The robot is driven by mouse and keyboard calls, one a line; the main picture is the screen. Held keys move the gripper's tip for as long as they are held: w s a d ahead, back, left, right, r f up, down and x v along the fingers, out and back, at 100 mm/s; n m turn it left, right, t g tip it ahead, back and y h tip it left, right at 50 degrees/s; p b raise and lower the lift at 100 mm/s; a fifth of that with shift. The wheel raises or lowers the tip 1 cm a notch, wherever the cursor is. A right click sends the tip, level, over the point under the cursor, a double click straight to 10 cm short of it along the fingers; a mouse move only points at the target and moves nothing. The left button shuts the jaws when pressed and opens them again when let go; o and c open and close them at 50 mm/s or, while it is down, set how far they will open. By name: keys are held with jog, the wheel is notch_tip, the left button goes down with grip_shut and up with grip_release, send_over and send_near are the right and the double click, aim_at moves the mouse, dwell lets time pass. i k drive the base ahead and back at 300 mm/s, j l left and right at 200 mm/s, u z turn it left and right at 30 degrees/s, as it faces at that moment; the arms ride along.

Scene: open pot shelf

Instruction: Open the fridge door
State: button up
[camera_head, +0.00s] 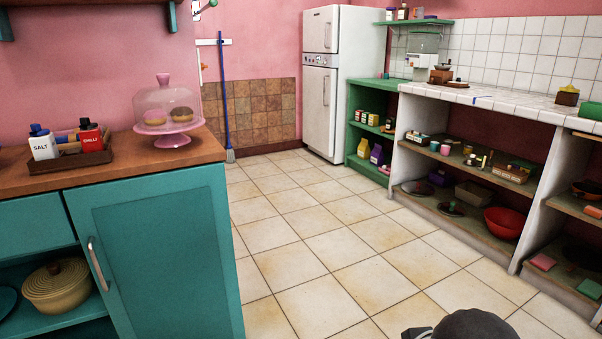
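The fridge (353,65) is white and stands upright against the far pink wall, a little right of the picture's middle. It has a small upper door (317,29) and a taller lower door (317,115), with a control strip between them. Each door has a vertical handle near its right edge: the upper handle (328,36) and the lower handle (325,91). Both doors look shut. A dark rounded part of my own arm shows at the bottom edge, far from the fridge. My gripper's fingers do not show.
Clear tiled floor (340,222) runs from the front to the fridge. A teal cabinet (160,255) with a wooden top stands at left. A green shelf (371,98) and white-tiled open shelves (413,134) line the right side. A blue-handled broom (224,95) leans at the back wall.

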aim_at(319, 84)
jog(key=i, duration=5.1)
jog(key=i+u, duration=0.1)
jog(key=i, duration=0.8)
jog(key=i+l+u, duration=0.1)
jog(key=i, duration=0.8)
jog(key=l, duration=0.1)
